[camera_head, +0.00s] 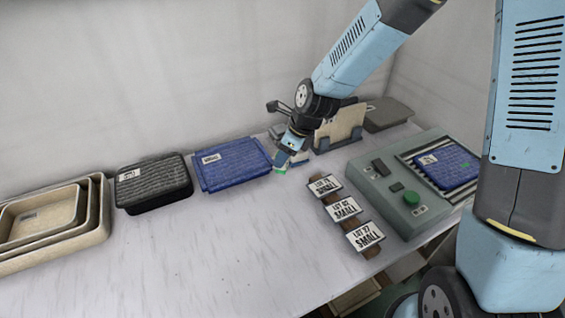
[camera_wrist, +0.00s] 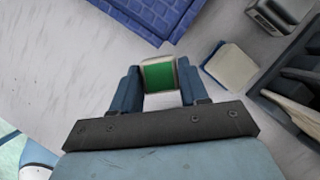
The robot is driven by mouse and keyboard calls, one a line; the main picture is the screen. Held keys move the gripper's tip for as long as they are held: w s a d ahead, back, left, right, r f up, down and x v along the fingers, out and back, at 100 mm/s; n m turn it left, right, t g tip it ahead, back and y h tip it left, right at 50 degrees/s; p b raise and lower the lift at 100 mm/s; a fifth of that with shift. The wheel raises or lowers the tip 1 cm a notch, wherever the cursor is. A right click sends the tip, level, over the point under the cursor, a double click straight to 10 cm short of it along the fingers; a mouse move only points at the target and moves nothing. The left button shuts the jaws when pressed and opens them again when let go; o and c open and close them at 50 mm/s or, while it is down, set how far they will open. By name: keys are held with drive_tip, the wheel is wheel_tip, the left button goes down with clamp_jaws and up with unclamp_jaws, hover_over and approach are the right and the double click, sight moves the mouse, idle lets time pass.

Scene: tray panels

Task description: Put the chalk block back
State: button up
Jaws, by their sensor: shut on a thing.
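My gripper (camera_head: 285,165) reaches down to the white table behind the row of tags. In the wrist view my gripper (camera_wrist: 159,88) is shut on a small pale block with a green top, which I take for the chalk block (camera_wrist: 159,75). Its green part (camera_head: 281,170) shows just below my fingers in the head view. I cannot tell whether the block touches the table. A cream, blue-edged piece (camera_wrist: 232,66) lies to the right of it in the wrist view, apart from my fingers.
A blue lidded tray (camera_head: 232,164) lies left of my gripper, then a black case (camera_head: 153,183) and nested cream trays (camera_head: 92,232). Right are a dark rack with a cream panel (camera_head: 340,127) and a grey-green console (camera_head: 405,205). Label tags (camera_head: 343,209) lie in front. The front-left table is clear.

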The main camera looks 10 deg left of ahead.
drive_tip(key=shift+w+a+f, duration=0.25)
drive_tip(key=shift+w+f, duration=0.05)
drive_tip(key=shift+f, duration=1.6)
drive_tip(key=shift+f, duration=0.1)
drive_tip(key=o, duration=1.1)
drive_tip(key=shift+c, duration=0.2)
drive_tip(key=v, duration=1.2)
drive_tip(key=shift+d, duration=0.1)
